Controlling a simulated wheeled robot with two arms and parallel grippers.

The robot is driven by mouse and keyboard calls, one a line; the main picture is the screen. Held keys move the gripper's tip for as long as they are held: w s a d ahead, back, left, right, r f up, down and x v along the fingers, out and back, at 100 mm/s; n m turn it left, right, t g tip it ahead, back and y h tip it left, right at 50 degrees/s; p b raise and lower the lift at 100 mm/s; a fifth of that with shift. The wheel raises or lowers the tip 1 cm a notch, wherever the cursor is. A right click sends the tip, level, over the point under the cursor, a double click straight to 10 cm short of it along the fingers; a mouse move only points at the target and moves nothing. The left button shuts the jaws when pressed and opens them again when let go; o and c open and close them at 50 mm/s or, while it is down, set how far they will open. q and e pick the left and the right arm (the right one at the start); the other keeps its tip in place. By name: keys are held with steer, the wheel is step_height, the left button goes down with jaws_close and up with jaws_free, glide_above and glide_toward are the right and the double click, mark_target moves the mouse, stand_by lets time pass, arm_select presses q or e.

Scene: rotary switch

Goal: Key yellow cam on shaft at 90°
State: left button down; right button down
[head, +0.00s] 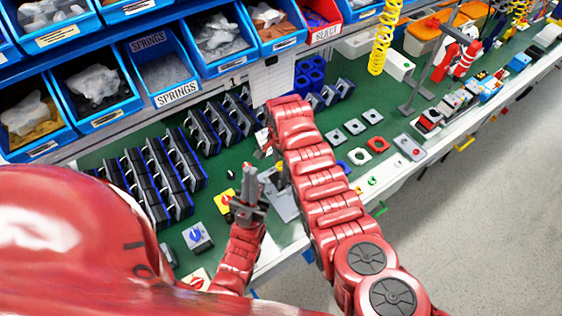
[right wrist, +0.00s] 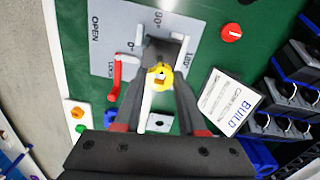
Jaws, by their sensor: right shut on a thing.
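My right gripper (right wrist: 160,62) is shut on the small yellow cam (right wrist: 159,78), a ring with a dark centre. It is over the grey plate (right wrist: 112,28), which bears the markings OPEN, 90° and 180°. The gripper hides the plate's middle, so I cannot tell whether the cam is around the shaft. A red lever (right wrist: 118,82) stands beside the gripper's left finger. In the head view the plate (head: 284,206) shows partly behind my arms. My left gripper (head: 250,190) points up just left of the plate; its finger gap is unclear.
A white BUILD card (right wrist: 230,101) lies near the plate, with a red knob (right wrist: 231,33) beyond. Dark blue-edged racks (head: 175,165) fill the green bench's left. Blue bins (head: 88,88) stand behind. Small plates and rings (head: 375,145) lie to the right.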

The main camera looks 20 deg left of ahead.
steer(key=shift+f+b, duration=0.6)
steer(key=shift+f, duration=0.25)
steer(key=shift+c, duration=2)
jaws_free()
steer(key=shift+w+a+r, duration=0.1)
steer(key=shift+r, duration=0.4)
step_height(320, 180, up, 16)
steer(key=p, duration=0.6)
steer(key=shift+r, duration=0.25)
steer(key=shift+f, duration=0.1)
